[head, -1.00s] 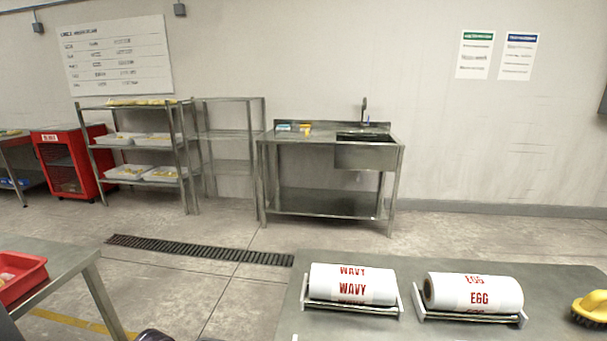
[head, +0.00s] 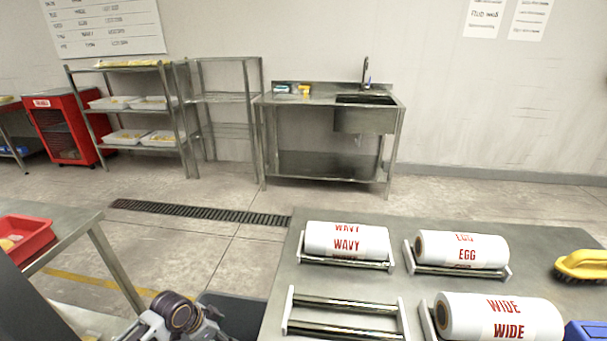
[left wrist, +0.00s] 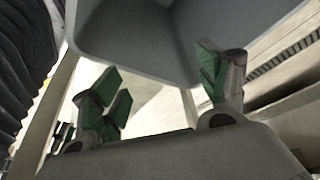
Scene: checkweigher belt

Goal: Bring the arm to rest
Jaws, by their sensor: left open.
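My left arm shows at the bottom left of the head view, where its wrist joint (head: 178,312) is beside the near table's left edge. The fingertips are below the frame there. In the left wrist view my left gripper (left wrist: 165,95) is open, its green-padded fingers apart with nothing between them. A grey surface, which I cannot identify, fills the top of that view close beyond the fingers. My right gripper is not in view.
On the grey table (head: 440,225) lie rolls marked WAVY (head: 347,241), EGG (head: 462,249) and WIDE (head: 500,317) on roller cradles. One cradle (head: 345,314) is empty. A yellow brush (head: 582,265) lies at right. A red tray (head: 22,240) sits on the left table.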

